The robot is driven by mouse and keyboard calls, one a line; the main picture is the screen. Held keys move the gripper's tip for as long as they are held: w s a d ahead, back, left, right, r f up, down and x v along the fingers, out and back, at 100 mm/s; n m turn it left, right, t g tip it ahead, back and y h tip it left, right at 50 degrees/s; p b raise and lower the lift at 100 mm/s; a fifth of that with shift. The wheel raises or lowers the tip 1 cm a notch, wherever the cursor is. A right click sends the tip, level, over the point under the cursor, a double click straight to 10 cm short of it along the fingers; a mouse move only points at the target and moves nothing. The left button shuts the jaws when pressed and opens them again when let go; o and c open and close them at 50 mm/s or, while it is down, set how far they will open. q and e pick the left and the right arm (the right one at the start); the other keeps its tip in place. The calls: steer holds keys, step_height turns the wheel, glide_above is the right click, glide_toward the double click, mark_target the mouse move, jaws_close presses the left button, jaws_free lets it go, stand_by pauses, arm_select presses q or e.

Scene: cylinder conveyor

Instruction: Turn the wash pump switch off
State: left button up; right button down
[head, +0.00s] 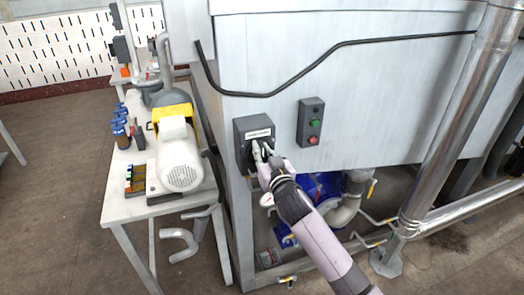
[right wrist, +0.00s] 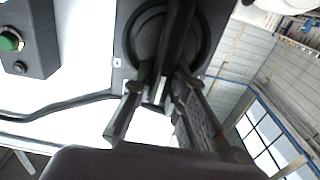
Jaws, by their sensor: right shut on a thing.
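The wash pump switch is a dark box (head: 243,127) with a small white label, mounted on the grey metal cabinet near its left corner. The label is too small to read. In the right wrist view its round black dial (right wrist: 137,42) shows with a raised handle (right wrist: 178,35) across it. My right gripper (head: 262,150) is at the front of the box, and in the right wrist view its fingers (right wrist: 166,85) are shut on the handle. The gripper hides part of the dial in the head view. My left gripper is not in view.
A button box (head: 311,121) with a green and a red button is just right of the switch. A black cable (head: 265,94) runs above both. A table (head: 128,208) with a motor (head: 180,165) stands at left. A large metal pipe (head: 456,125) stands at right.

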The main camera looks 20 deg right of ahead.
steer(key=shift+m, duration=0.3)
steer(key=m, duration=0.1)
steer(key=d+m, duration=0.1)
steer(key=m, duration=0.1)
steer(key=shift+m, duration=0.3)
steer(key=shift+d+f+m+p, duration=0.3)
steer(key=shift+f+m+p, duration=0.2)
steer(key=shift+m, duration=1.75)
steer(key=shift+d+f+m+p, duration=0.3)
steer(key=shift+f+m+p, duration=0.15)
steer(key=shift+m, duration=1.85)
steer(key=shift+d+f+m+p, duration=0.35)
steer(key=shift+m+p, duration=0.2)
steer(key=shift+m, duration=1.7)
steer(key=shift+a+f, duration=0.1)
steer(key=c, duration=1.6)
jaws_free()
